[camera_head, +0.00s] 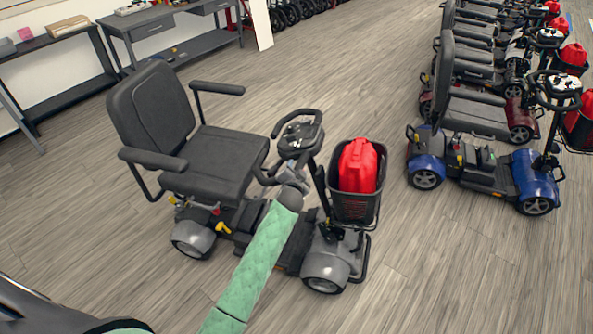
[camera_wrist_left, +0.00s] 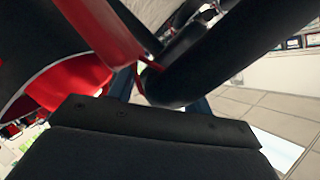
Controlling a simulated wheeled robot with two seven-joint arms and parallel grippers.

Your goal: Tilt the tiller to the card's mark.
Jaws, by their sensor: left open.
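The tiller (camera_head: 300,137) of the near grey scooter stands between its seat and front basket, with a looped black handlebar on top. My left arm, in a green sleeve, reaches up across the scooter. My left gripper (camera_head: 297,180) is at the tiller, just below its control head. It is open; its fingers are small and partly hidden here. In the left wrist view a thick dark curved bar (camera_wrist_left: 205,55) passes close in front of the gripper. I cannot tell if the gripper touches it. I cannot make out a card or mark. My right gripper is not in view.
The scooter's black seat (camera_head: 215,160) is left of the tiller. A basket (camera_head: 353,207) with a red bag (camera_head: 358,166) is close on the right. A blue scooter (camera_head: 485,175) heads a row at right. Dark benches (camera_head: 165,25) line the back wall. Floor in front is clear.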

